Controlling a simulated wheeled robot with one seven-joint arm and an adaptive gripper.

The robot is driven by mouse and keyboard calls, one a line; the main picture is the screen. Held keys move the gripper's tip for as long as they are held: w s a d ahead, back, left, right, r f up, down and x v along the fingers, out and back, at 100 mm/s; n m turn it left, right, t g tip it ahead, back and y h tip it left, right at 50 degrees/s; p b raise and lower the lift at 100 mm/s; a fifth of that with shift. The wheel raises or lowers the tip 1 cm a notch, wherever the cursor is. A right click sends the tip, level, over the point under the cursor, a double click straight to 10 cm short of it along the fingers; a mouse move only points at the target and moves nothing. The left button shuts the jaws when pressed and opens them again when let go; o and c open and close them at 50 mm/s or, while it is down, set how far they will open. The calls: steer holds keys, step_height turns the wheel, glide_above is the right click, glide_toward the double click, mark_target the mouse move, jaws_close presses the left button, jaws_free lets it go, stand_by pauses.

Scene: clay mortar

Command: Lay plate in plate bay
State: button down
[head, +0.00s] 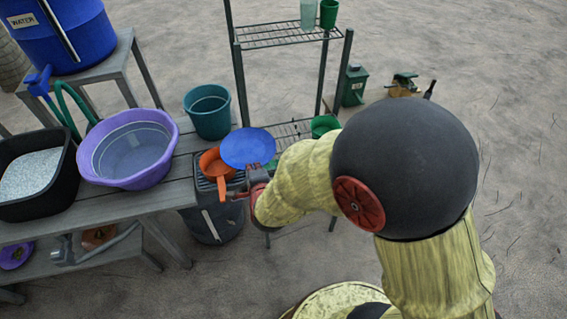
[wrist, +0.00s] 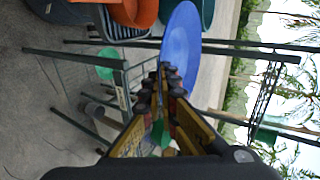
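The blue plate (head: 248,147) is in the air just past the right end of the wooden bench, beside an orange pan. My gripper (head: 257,176) is at its near edge. In the wrist view the plate (wrist: 181,45) stands edge-up in the picture, and the two fingers of my gripper (wrist: 168,72) come together at its rim, shut on it. The orange pan (head: 213,164) rests on a dark ridged rack (head: 205,182) at the bench end, partly hidden by the plate. I cannot tell which spot is the plate bay.
A purple basin (head: 172,140), a black tub (head: 14,205) and a teal bucket (head: 208,117) stand left of the plate. A green metal shelf (head: 290,36) rises behind it, with a green bowl (head: 323,125) lower down.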

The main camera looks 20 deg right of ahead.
steer(key=w+d+f+b, duration=0.5)
steer(key=d+f+b, duration=0.1)
steer(key=d+f, duration=0.6)
steer(key=shift+d+f, duration=0.4)
steer(key=shift+f, duration=0.05)
steer(key=shift+f+b, duration=0.2)
steer(key=shift+b, duration=0.2)
steer(key=c, duration=2.4)
jaws_free()
steer(key=shift+s, duration=0.1)
steer(key=shift+o, duration=0.6)
steer(key=shift+o, duration=1.2)
steer(key=shift+r, duration=0.15)
